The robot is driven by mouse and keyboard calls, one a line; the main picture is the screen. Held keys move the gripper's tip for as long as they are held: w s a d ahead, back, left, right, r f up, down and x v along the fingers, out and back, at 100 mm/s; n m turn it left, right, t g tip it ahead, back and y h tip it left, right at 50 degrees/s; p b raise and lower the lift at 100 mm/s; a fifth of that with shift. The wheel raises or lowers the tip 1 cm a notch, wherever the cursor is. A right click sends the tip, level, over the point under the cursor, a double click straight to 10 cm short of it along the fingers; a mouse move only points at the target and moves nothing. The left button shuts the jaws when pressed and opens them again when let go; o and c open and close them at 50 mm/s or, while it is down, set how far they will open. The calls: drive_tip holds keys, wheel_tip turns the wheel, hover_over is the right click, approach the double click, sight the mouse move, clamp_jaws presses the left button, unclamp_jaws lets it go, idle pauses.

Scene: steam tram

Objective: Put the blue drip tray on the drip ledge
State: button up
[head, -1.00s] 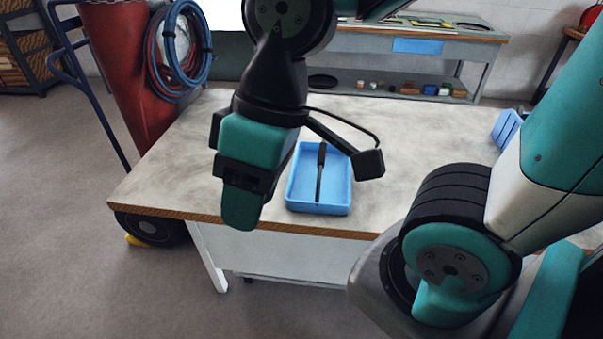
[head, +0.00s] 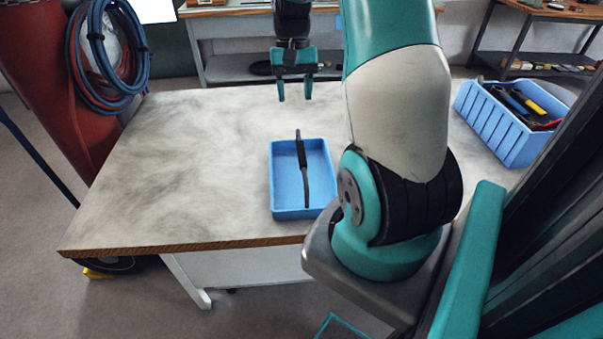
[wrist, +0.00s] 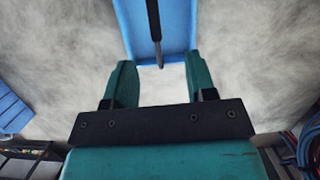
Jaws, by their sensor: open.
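The shallow blue tray (head: 286,190) lies on the worktable near its front edge. I cannot make out a drip ledge in these views.
The pale worktable (head: 180,165) is clear left of the tray. A ribbed blue bin (head: 490,125) full of tools stands at its right. A red column with hoses (head: 105,55) stands at the left. My own arm covers the table right of the tray.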

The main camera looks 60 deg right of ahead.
sight(301, 152)
drive_tip(key=shift+m, duration=0.3)
drive_tip(key=x, duration=0.4)
drive_tip(key=d+p+x, duration=0.1)
drive_tip(key=x, duration=0.2)
drive_tip(key=p+x, duration=0.1)
drive_tip(key=x, duration=0.3)
drive_tip(key=shift+s+d+f, duration=0.2)
drive_tip(key=shift+s+f, duration=0.25)
drive_tip(key=shift+w+p+x, duration=0.2)
drive_tip(key=shift+p+x, duration=0.95)
drive_tip(key=shift+x, duration=1.85)
drive_tip(key=shift+a, duration=0.15)
drive_tip(key=shift+c, duration=0.5)
clamp_jaws()
